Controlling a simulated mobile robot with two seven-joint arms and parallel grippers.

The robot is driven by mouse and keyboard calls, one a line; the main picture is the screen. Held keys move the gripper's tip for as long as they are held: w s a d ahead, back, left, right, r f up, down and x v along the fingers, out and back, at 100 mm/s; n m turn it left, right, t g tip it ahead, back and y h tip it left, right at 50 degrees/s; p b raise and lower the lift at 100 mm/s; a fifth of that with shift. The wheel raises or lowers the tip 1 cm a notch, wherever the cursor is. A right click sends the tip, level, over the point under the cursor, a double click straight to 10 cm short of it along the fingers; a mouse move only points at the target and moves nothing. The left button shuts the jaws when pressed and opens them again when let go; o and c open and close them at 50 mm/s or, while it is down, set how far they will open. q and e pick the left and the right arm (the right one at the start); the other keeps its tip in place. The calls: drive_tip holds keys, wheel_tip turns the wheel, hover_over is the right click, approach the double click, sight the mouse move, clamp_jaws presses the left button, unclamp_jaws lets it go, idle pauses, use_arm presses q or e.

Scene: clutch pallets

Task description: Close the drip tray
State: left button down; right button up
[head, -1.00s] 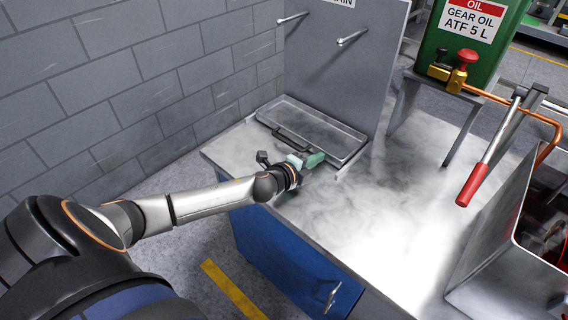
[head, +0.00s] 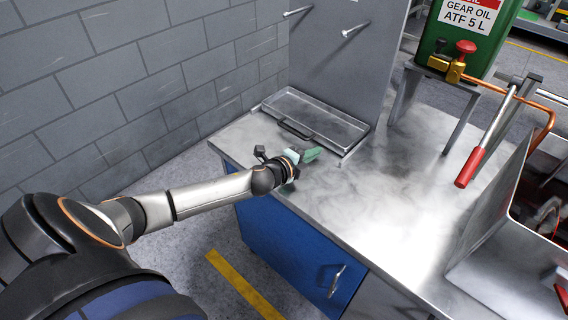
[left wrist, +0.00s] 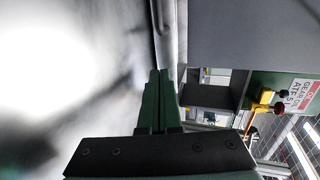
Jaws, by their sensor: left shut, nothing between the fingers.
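The drip tray (head: 338,128) is a shallow grey metal tray at the back of the bench, against the upright grey panel. Its dark handle (head: 294,131) is on the side towards my left arm. My left gripper (head: 311,154), with green fingers, is in front of the handle near the bench's front edge. It looks apart from the handle, with a small gap. In the left wrist view its fingers (left wrist: 160,95) are together with nothing between them. A blurred grey edge is beyond them; I cannot tell whether it is the tray. My right gripper is not in view.
The metal bench top (head: 365,210) is clear in the middle. A green gear oil container (head: 465,35) stands on a grey stand at the back right, beside a red-handled lever (head: 470,167). A blue cabinet front (head: 290,250) is below the bench edge.

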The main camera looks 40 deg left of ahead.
use_arm(q)
drive_tip(key=v, duration=0.8)
drive_tip(key=shift+s+p, duration=0.25)
drive_tip(key=shift+p, duration=0.05)
drive_tip(key=shift+v, duration=0.95)
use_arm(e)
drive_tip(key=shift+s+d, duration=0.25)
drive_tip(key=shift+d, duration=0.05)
